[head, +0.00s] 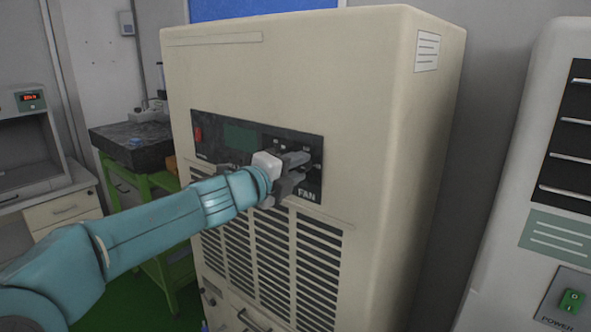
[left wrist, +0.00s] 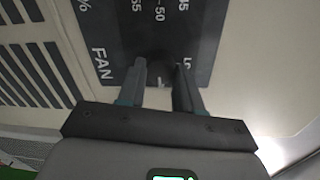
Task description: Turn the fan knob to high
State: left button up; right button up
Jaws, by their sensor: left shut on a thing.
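The cream machine (head: 300,75) has a dark control panel (head: 205,127) with the label FAN at its lower right. My left gripper (head: 302,166) reaches the right end of this panel, just above the FAN label. In the left wrist view, the two fingers of my left gripper (left wrist: 160,78) are shut on the fan knob (left wrist: 161,83). Only a small part of the knob, with a light mark, shows between the fingertips. The panel lettering beside it, FAN and part of a label beginning with L, is visible. The knob is hidden in the head view. My right gripper is out of view.
A red switch (head: 198,133) and a green display (head: 240,138) are on the same panel. Vent slots (head: 318,262) lie below. A white cabinet with a green power switch (head: 571,301) stands at the right. A green-framed bench (head: 150,190) is at the left.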

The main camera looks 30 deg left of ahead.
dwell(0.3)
pick_arm(q)
jog(key=o, duration=1)
jog(key=shift+o, duration=0.2)
jog(key=s+a+r, duration=0.1)
jog(key=s, duration=1.5)
jog(key=shift+s+p, duration=0.15)
jog(key=shift+p, duration=0.25)
